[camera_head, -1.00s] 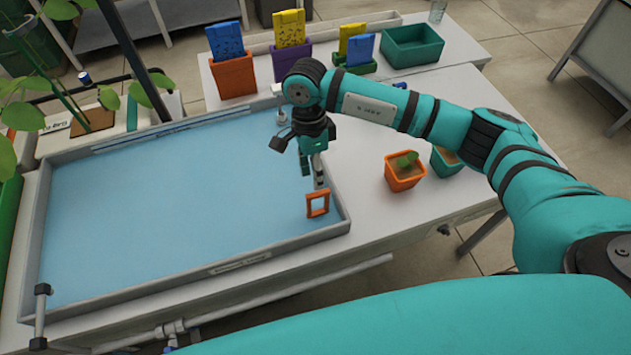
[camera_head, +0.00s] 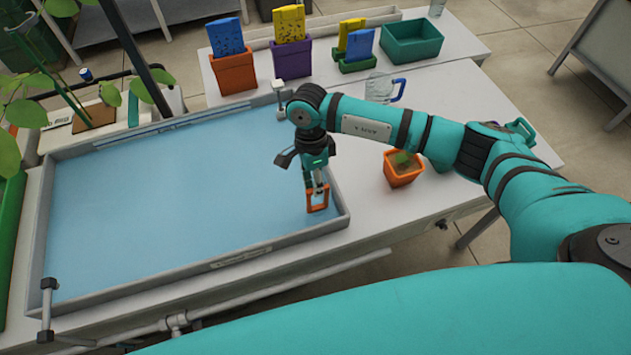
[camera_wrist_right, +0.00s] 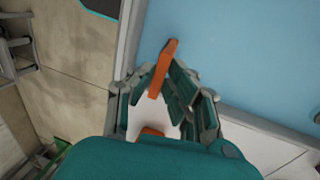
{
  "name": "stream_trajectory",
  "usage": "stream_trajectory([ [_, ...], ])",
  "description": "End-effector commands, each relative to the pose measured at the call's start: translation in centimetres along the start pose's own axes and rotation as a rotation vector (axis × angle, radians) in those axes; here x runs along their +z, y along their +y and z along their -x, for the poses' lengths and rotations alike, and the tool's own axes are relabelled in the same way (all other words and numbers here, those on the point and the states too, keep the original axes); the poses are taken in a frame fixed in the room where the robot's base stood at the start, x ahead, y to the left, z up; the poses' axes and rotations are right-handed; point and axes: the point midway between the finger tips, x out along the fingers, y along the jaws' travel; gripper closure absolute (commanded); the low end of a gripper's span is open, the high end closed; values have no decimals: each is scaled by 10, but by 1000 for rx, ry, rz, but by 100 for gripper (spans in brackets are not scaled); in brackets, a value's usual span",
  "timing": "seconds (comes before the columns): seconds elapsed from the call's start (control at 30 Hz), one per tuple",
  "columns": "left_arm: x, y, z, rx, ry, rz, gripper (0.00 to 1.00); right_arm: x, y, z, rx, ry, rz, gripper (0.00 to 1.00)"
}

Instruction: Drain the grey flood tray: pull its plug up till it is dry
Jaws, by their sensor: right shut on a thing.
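The grey flood tray (camera_head: 47,225) holds a sheet of blue water (camera_head: 160,200) across its floor. The plug shows as an orange square loop handle (camera_head: 317,200) at the tray's near right corner. My right gripper (camera_head: 317,188) comes down over the handle and is shut on its upper part. In the right wrist view the orange handle (camera_wrist_right: 164,68) stands between the two fingers, beside the tray's grey wall. The lower end of the plug is hidden under the handle and water. My left gripper is not in view.
An orange pot with a seedling (camera_head: 403,168) stands right of the tray, under my right forearm. A clear jug with a blue handle (camera_head: 380,88) stands behind the arm. Colored bins, including a green one (camera_head: 411,41), line the back.

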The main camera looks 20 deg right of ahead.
Motion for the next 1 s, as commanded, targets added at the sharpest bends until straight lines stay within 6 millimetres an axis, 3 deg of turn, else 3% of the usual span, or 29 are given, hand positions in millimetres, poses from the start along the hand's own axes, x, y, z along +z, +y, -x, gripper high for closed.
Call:
stream_trajectory([
  [0.37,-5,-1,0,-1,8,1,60,0,0,1,-2,0,0,100],
  [0.63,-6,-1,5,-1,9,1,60,0,6,33,-3,-1,1,100],
  [0.9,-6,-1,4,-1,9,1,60,0,6,36,-4,-1,1,100],
  [0.93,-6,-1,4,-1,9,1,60,0,6,36,-4,-1,1,84],
  [1.0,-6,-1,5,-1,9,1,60,0,6,36,-4,-1,1,75],
])
